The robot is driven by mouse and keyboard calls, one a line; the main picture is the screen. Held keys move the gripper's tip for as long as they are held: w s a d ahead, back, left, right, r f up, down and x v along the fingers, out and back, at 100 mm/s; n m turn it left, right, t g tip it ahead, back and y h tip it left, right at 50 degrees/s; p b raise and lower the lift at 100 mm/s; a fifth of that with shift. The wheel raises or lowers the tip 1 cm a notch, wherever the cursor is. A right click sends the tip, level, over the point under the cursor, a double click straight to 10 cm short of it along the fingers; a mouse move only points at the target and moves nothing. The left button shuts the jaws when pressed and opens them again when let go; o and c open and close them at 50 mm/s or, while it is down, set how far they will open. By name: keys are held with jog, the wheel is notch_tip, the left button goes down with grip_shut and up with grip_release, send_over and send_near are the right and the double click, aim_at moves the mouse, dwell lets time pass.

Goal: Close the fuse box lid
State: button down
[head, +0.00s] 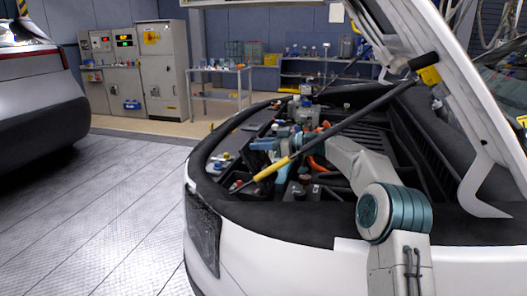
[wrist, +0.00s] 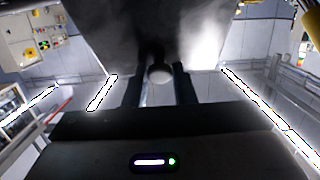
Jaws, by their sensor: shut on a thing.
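In the wrist view my gripper (wrist: 159,78) has its two dark fingers on either side of a small pale round spot. A broad dark grey panel (wrist: 110,35), which looks like the fuse box lid, fills the upper middle beyond and between the fingertips. My gripper is shut on it as far as I can tell; the contact is dark and blurred. In the head view my arm reaches over the front edge into the engine bay. My gripper is hard to pick out there among the parts, and I cannot make out the fuse box.
The white car's raised hood (head: 455,90) hangs over the bay at the right. A dark strut with a yellow grip (head: 272,168) crosses the bay diagonally, close to my arm. The dark front rim (head: 290,222) borders the bay. Grey cabinets (head: 163,70) and open floor lie left.

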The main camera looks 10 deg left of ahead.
jog(key=shift+a+r, duration=0.45)
jog(key=shift+a, duration=0.05)
jog(key=c, duration=1.2)
grip_release()
jog(key=shift+w+f, duration=0.1)
jog(key=shift+f, duration=0.15)
jog(key=shift+d, duration=0.55)
jog(key=b+v, duration=0.1)
jog(key=v, duration=1.2)
